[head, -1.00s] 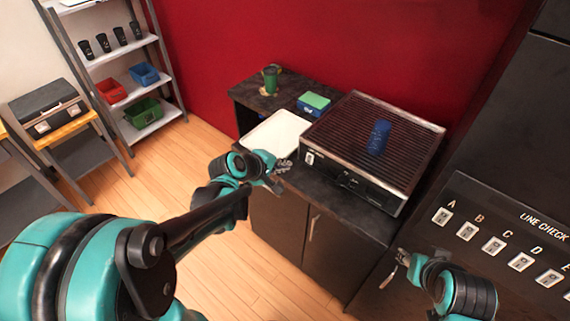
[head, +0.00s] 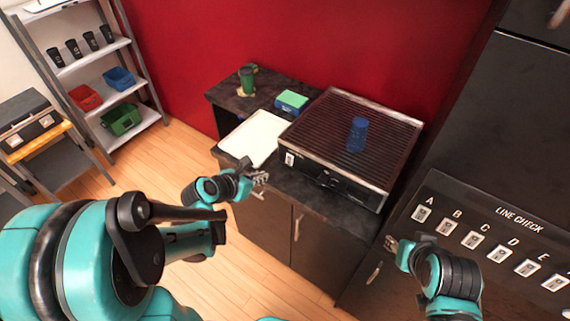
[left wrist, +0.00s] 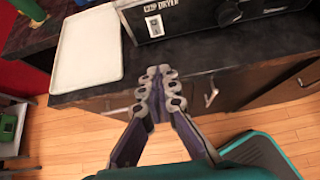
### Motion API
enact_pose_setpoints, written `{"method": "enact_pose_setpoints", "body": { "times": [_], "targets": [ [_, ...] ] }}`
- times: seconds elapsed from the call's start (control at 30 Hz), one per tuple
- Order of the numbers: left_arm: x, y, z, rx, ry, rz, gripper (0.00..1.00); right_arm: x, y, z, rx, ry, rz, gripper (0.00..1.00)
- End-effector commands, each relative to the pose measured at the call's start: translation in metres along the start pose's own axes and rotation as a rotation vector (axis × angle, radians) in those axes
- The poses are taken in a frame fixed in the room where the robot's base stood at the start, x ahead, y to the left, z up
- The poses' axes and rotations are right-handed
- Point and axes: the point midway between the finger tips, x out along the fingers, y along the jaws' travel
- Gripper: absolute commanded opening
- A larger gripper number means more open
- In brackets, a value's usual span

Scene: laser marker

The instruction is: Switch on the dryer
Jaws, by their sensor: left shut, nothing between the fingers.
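The dryer (head: 335,181) is a dark box with a ribbed grille top, standing on a dark counter. A small white switch plate (head: 290,158) sits at the left end of its front. My left gripper (head: 261,178) is shut and empty, in front of the counter edge and apart from the dryer. In the left wrist view its fingertips (left wrist: 158,90) are together below the switch plate. My right gripper (head: 391,244) is near the panel at right; its opening is unclear.
A blue cup (head: 357,135) stands on the grille. A white tray (head: 254,138) lies left of the dryer, with a green-topped box (head: 292,101) and green cup (head: 246,81) behind. A switch panel (head: 497,232) marked "LINE CHECK" is at right.

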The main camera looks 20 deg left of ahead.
Motion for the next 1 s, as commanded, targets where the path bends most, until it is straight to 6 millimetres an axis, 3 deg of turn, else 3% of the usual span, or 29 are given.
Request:
{"method": "enact_pose_setpoints", "body": {
  "times": [0.47, 0.67, 1.0],
  "targets": [
    [0.005, 0.000, -0.001, -0.024, -0.001, -0.001, 0.00, 0.002, 0.000, 0.001, 0.000, 0.000, 0.000, 0.40],
    [0.036, -0.001, -0.003, -0.020, 0.000, -0.003, 0.00, 0.011, 0.000, 0.008, 0.000, 0.000, 0.000, 0.40],
    [0.107, -0.001, -0.001, -0.021, -0.001, -0.002, 0.00, 0.028, 0.000, 0.020, 0.000, 0.000, 0.000, 0.40]
  ]
}}
